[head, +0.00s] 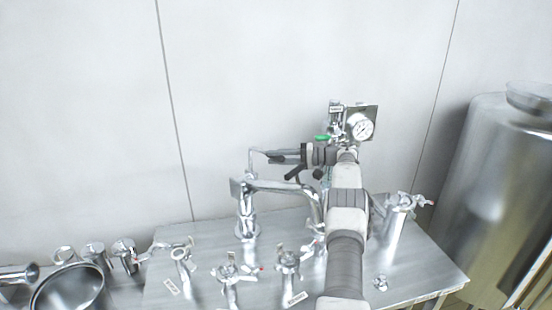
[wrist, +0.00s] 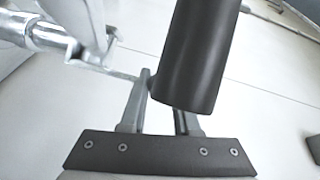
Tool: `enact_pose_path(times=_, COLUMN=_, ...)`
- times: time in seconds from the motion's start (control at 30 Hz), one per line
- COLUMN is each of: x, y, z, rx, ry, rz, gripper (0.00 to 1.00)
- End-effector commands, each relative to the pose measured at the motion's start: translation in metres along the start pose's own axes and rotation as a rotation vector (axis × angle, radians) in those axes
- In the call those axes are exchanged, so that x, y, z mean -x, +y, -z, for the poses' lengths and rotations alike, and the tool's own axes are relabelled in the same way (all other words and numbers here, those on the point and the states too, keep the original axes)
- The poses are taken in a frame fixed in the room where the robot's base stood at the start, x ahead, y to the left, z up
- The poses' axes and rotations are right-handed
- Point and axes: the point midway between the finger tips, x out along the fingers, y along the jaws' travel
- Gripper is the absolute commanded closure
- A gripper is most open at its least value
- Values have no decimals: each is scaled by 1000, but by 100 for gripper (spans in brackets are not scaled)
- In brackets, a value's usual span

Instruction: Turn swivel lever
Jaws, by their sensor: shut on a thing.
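A steel pipe joint (wrist: 42,34) shows at the upper left of that view.
A pressure gauge (head: 361,127) stands close behind my gripper. Several valves, such as this one (head: 288,262), crowd the front of the steel table (head: 335,290). A large tank (head: 495,190) stands at right and a steel pot (head: 70,292) at lower left. The wall behind is bare.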

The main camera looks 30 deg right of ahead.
Motion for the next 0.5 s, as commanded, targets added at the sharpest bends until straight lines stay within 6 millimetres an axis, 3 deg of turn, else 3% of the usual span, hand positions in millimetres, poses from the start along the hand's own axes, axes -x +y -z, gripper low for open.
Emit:
enact_pose_path(times=0.37, x=0, y=0, z=0, rx=1, ry=2, rz=0, gripper=100)
enact_pose_path(times=0.4, x=0, y=0, z=1, rx=1, ry=2, rz=0, gripper=68)
enact_pose_path(times=0.5, x=0, y=0, z=0, rx=1, ry=2, rz=0, gripper=50)
